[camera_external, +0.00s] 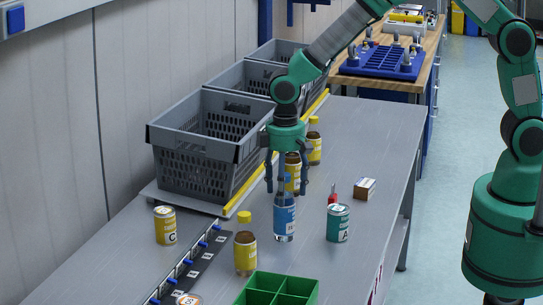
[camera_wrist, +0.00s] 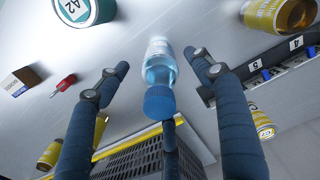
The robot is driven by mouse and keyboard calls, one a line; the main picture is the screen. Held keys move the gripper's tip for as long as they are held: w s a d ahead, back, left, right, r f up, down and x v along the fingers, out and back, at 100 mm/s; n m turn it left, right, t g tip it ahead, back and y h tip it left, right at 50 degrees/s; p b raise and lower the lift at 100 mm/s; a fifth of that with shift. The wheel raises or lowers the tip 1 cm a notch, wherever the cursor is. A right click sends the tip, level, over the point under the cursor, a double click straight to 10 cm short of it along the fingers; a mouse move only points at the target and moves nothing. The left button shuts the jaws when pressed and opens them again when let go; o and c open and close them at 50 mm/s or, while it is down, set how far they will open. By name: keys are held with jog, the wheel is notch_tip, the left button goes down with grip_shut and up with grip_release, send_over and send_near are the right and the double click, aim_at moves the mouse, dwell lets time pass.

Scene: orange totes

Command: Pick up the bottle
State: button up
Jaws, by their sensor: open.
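A clear bottle with a blue cap and blue label (camera_external: 285,220) stands upright on the grey table. In the wrist view the bottle (camera_wrist: 160,75) lies between my spread fingers, its cap toward the camera. My gripper (camera_external: 286,188) points down over the bottle, its fingers around the upper part. The gripper (camera_wrist: 157,62) is open, with visible gaps between the side fingers and the bottle. I cannot tell whether the third finger, near the cap, touches it. Brown bottles with yellow labels also stand nearby: one in front (camera_external: 245,254), one behind the gripper (camera_external: 292,172) and one farther back (camera_external: 315,148).
A teal can (camera_external: 338,223) stands to the right, with a red-handled item (camera_external: 332,193) and a small box (camera_external: 365,188) beyond. A yellow can (camera_external: 165,226) is left. Grey crates (camera_external: 195,180) line the wall. A green divided tray (camera_external: 278,289) is in front.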

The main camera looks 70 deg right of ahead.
aim_at(284, 209)
jog(key=shift+f, duration=0.3)
jog(key=shift+f, duration=0.1)
jog(key=shift+w+d+f+b, duration=0.1)
jog(key=shift+f+b, duration=0.1)
jog(key=shift+f, duration=1.1)
jog(key=shift+w+f+b, duration=0.1)
jog(key=shift+f+b, duration=0.1)
jog(key=shift+f, duration=1.05)
jog(key=shift+s, duration=0.1)
grip_shut()
jog(key=shift+r, duration=0.15)
jog(key=shift+r+p, duration=0.6)
jog(key=shift+r, duration=4.35)
